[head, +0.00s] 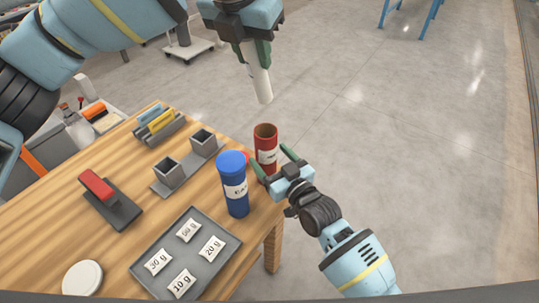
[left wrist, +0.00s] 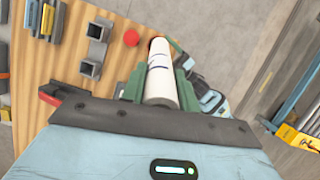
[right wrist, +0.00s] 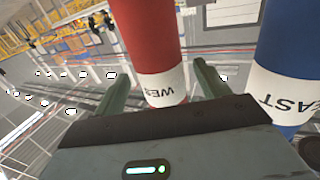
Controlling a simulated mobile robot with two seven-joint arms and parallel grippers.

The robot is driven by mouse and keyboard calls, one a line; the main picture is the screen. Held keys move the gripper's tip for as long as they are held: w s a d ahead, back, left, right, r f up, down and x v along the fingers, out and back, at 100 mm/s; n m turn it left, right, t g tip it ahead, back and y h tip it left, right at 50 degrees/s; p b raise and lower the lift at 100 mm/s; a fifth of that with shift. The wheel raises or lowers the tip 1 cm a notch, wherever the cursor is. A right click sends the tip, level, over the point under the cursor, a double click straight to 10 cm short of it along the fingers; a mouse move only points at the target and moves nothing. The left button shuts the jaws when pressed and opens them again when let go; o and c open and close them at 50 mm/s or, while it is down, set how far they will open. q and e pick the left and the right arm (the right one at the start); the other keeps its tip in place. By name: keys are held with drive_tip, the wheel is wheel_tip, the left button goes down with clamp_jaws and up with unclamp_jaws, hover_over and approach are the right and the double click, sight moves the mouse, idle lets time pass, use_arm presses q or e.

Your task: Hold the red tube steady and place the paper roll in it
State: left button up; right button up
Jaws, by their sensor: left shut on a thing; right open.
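My left gripper (head: 258,57) is shut on the white paper roll (head: 261,84), which hangs nearly upright and slightly tilted, its lower end above and apart from the red tube. The roll also shows between the green fingers in the left wrist view (left wrist: 160,75). The red tube (head: 266,140) stands upright near the table's right edge, its open top facing up. Its white label reads "WES" in the right wrist view (right wrist: 152,45), partly cut off. My right gripper (head: 274,166) is open, with its fingers on either side of the red tube's lower part.
A blue tube (head: 232,170) labelled "EAST" stands close left of the red tube. A red round lid (left wrist: 131,37) lies nearby. A grey tray (head: 205,262) with several weight packets, a grey two-socket holder (head: 178,185) and a red-handled tool (head: 97,184) occupy the table (head: 60,225).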

drive_tip(key=shift+w+a, duration=0.35)
drive_tip(key=shift+w, duration=0.2)
drive_tip(key=shift+c, duration=0.4)
drive_tip(key=c, duration=1)
use_arm(q)
wheel_tip(320, 180, down, 11)
use_arm(e)
drive_tip(key=shift+o, duration=0.2)
use_arm(q)
drive_tip(key=o, duration=1.1)
drive_tip(key=shift+f, duration=0.1)
drive_tip(key=v, duration=1.2)
